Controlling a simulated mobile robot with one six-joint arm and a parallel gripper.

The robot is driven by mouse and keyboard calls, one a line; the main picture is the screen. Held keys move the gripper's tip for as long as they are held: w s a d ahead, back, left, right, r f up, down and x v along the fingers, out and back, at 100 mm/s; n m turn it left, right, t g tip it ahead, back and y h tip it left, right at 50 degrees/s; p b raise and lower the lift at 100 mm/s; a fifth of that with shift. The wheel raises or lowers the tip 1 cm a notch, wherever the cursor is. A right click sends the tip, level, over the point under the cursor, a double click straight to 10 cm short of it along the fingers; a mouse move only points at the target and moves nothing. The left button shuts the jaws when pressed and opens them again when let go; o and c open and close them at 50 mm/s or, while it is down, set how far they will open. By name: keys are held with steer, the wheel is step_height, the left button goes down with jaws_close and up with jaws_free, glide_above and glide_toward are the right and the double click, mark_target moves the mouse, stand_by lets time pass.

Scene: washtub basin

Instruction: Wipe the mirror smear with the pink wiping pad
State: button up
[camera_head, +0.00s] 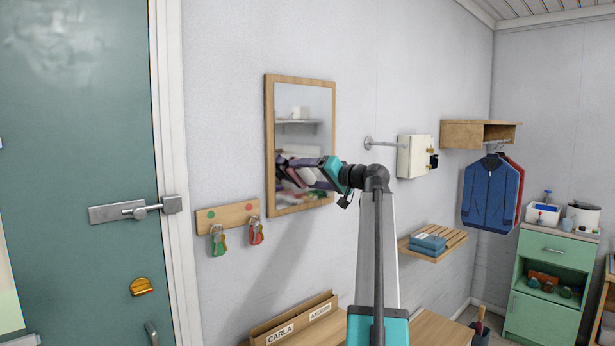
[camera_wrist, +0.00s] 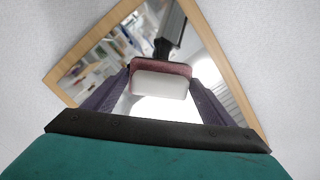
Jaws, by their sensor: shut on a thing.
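The wood-framed mirror (camera_head: 299,78) hangs on the grey wall; its frame also shows in the wrist view (camera_wrist: 228,62). My gripper (camera_head: 291,162) is in front of the mirror's lower half, its purple fingers pointing left along the glass. In the wrist view, my gripper (camera_wrist: 160,84) is shut on the pink wiping pad (camera_wrist: 162,66), which has a pale block face towards the camera. The pad is close to the glass; I cannot tell whether it touches. I cannot make out the smear among the reflections, and my gripper and pad hide part of the glass.
A key rack (camera_head: 227,215) with two key sets hangs left of the mirror. A white wall box (camera_head: 415,157) on a bracket is to the right. A slatted shelf (camera_head: 433,246) and a labelled wooden box (camera_head: 293,318) sit lower. The wall above the mirror is clear.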

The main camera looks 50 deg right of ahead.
mark_target(316, 178)
steer(key=shift+d, duration=0.1)
steer(key=shift+s+d+b, duration=0.15)
steer(key=shift+d+b, duration=0.5)
steer(key=shift+d, duration=1.05)
steer(key=shift+d, duration=0.1)
steer(key=shift+d+b, duration=0.6)
steer(key=shift+d, duration=1)
steer(key=shift+a, duration=0.15)
steer(key=shift+a, duration=1.6)
steer(key=shift+w+a, duration=0.2)
steer(key=shift+a, duration=1.55)
